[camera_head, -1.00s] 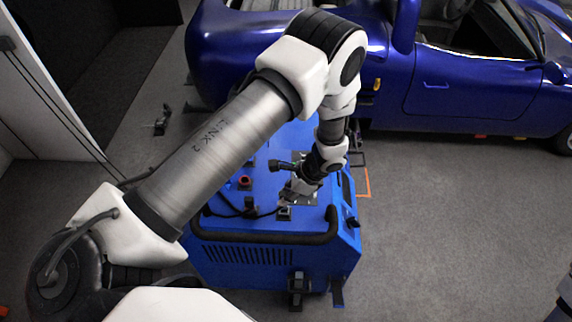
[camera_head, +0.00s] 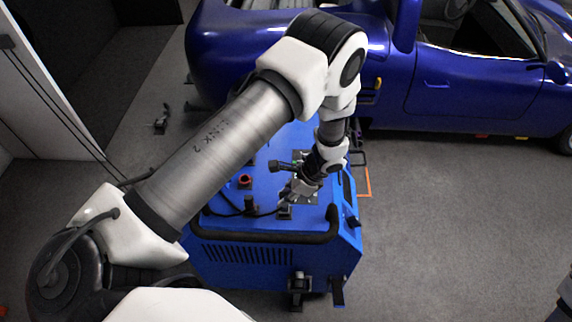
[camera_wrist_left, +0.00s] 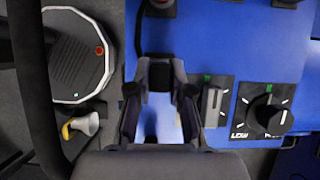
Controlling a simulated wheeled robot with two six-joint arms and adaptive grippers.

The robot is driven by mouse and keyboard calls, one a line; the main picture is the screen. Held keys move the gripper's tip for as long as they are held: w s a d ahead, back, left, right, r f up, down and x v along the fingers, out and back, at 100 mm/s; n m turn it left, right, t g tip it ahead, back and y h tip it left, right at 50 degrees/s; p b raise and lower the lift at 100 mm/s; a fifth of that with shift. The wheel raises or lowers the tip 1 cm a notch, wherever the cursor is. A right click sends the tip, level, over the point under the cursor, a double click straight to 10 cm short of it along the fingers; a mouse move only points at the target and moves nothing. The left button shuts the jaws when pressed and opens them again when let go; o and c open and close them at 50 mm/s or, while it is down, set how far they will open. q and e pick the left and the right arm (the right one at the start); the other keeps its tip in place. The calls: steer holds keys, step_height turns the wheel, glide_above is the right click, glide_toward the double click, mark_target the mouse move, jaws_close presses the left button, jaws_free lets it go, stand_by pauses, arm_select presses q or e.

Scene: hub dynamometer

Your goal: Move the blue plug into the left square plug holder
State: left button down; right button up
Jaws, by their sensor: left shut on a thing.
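My left gripper (camera_head: 285,200) reaches down over the top of the blue machine (camera_head: 250,255), near its front handle. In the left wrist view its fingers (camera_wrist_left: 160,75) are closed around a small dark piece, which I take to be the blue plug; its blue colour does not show. A black cable runs near the fingertips. Small dark square blocks (camera_head: 250,203) stand on the machine top, left of the gripper. I cannot tell which is the left square plug holder.
A red-ringed socket (camera_head: 245,181) sits behind the blocks. The wrist view shows a lever switch (camera_wrist_left: 213,104) and a rotary knob (camera_wrist_left: 266,115) right of the gripper. A black handle bar (camera_head: 265,238) crosses the machine's front. A blue car (camera_head: 460,85) stands behind; floor at right is clear.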

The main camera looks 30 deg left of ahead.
arm_select(q)
steer(key=shift+f+b, duration=1)
steer(key=shift+f, duration=0.25)
steer(key=shift+r, duration=0.1)
steer(key=c, duration=1)
jaws_free()
steer(key=v, duration=1.2)
